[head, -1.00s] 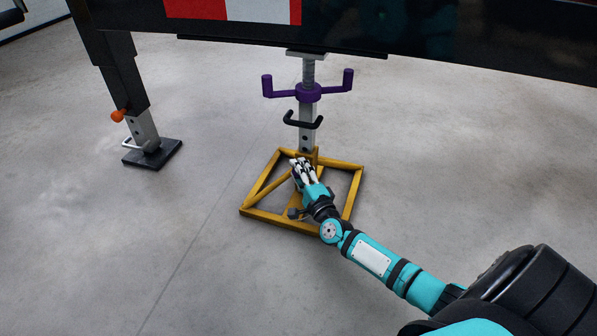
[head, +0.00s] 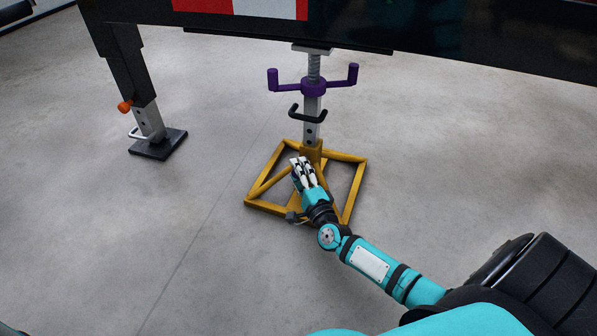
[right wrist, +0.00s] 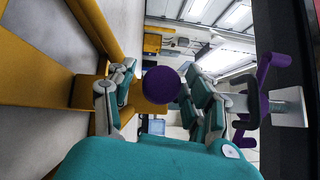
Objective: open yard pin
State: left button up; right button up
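A round purple knob (right wrist: 160,85), which looks like the pin's end, shows between the fingers of my right gripper in the right wrist view. My right gripper (right wrist: 160,98) has its fingers apart on either side of the knob; I cannot tell whether they touch it. In the head view my right gripper (head: 302,164) is low at the foot of the post, over the yellow base frame (head: 265,212), and hides most of the pin area. The grey post (head: 312,132) stands upright in the frame's yellow socket. My left gripper is not in view.
A purple two-armed handle (head: 313,87) and a black bent handle (head: 307,113) sit higher on the post. The dark trailer beam (head: 420,42) is overhead. A second leg with an orange knob (head: 125,106) stands at left. The grey floor around is clear.

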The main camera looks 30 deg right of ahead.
jog(key=s, duration=0.4)
jog(key=s+a, duration=0.1)
jog(key=s, duration=0.6)
jog(key=shift+s+a+f, duration=0.35)
jog(key=shift+s+f, duration=0.05)
